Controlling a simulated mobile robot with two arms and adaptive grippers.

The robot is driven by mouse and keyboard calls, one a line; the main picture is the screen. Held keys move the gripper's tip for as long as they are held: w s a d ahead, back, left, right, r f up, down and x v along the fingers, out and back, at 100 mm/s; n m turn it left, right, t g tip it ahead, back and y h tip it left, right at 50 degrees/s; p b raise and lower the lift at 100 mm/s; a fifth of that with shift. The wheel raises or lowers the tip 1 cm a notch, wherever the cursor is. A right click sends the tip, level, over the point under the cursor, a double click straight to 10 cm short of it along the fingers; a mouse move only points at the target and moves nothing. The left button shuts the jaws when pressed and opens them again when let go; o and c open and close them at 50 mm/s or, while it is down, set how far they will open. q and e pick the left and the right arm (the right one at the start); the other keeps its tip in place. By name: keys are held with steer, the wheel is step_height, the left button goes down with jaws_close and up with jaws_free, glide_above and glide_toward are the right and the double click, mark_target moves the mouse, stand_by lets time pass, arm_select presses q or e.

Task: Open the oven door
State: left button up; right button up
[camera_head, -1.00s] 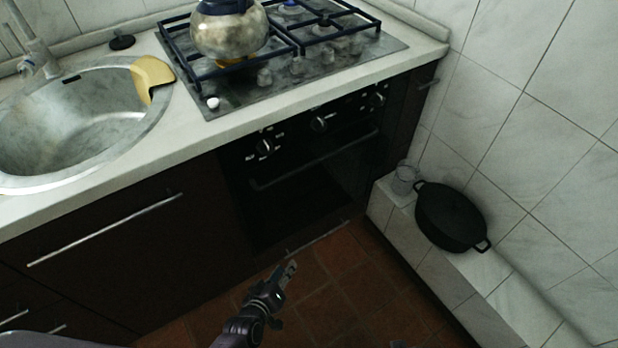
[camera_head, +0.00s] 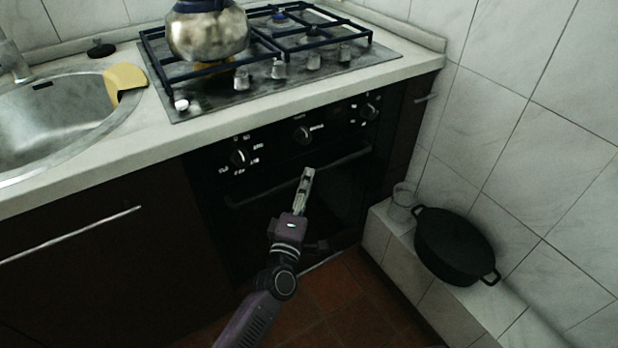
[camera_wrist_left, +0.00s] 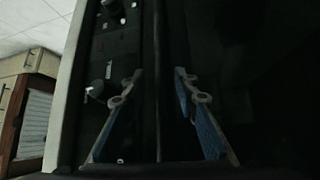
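The black oven is built in under the hob. Its door (camera_head: 345,195) is shut, and a dark bar handle (camera_head: 346,160) runs across the top of it. My left gripper (camera_head: 307,174) is in front of the door, with its tips overlapping the handle line in the head view. In the left wrist view, my left gripper (camera_wrist_left: 157,80) is open, with blue-padded fingers apart. The dark handle bar (camera_wrist_left: 158,60) runs between them in that picture; I cannot tell whether they touch it. My right gripper is not in view.
Oven knobs (camera_head: 302,135) sit above the handle. A kettle (camera_head: 207,36) stands on the hob (camera_head: 375,55). At the right, a black pot (camera_head: 455,245) and a glass (camera_head: 402,200) stand on a tiled ledge (camera_head: 395,255). A little floor (camera_head: 340,300) is clear before the oven.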

arm_select(q)
steer(key=shift+x, duration=1.35)
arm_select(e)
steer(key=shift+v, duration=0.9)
arm_select(q)
steer(key=shift+c, duration=0.6)
steer(key=shift+f, duration=0.1)
jaws_close()
